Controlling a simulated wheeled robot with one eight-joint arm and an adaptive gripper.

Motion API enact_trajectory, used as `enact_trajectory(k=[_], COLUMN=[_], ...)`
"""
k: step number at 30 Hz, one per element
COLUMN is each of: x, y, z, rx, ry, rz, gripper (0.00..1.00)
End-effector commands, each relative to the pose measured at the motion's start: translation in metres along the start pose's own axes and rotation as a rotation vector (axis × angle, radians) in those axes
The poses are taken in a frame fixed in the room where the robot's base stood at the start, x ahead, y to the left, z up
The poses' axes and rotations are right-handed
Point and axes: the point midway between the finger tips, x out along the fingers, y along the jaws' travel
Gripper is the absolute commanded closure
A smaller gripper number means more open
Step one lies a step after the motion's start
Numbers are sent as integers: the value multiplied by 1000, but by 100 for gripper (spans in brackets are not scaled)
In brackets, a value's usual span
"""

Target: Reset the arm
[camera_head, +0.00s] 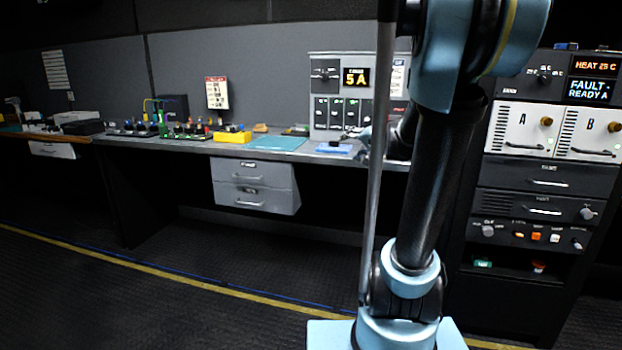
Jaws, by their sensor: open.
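My arm rises from its pale blue base at the lower right of the head view. Its black upper link leads to a large pale blue joint at the top edge. A dark rounded part shows just left of the black link, above the bench. I cannot tell whether it belongs to my wrist. The fingers of my gripper cannot be made out; my arm hides that area, so nothing shows held.
A long grey workbench (330,155) carries a 5 A power unit (326,79), a yellow box (232,136), a teal mat (277,143) and a blue pad (333,148). Drawers (254,184) hang below. A rack (531,172) stands right, reading "FAULT - READY A". The left floor is clear.

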Motion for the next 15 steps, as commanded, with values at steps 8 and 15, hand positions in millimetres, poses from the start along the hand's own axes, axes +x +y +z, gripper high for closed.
enact_trajectory(k=[8, 15], x=[-48, -105], y=[35, 89], z=[114, 192], rx=[-194, -342], ry=[-253, -452], rz=[172, 360], gripper=[37, 37])
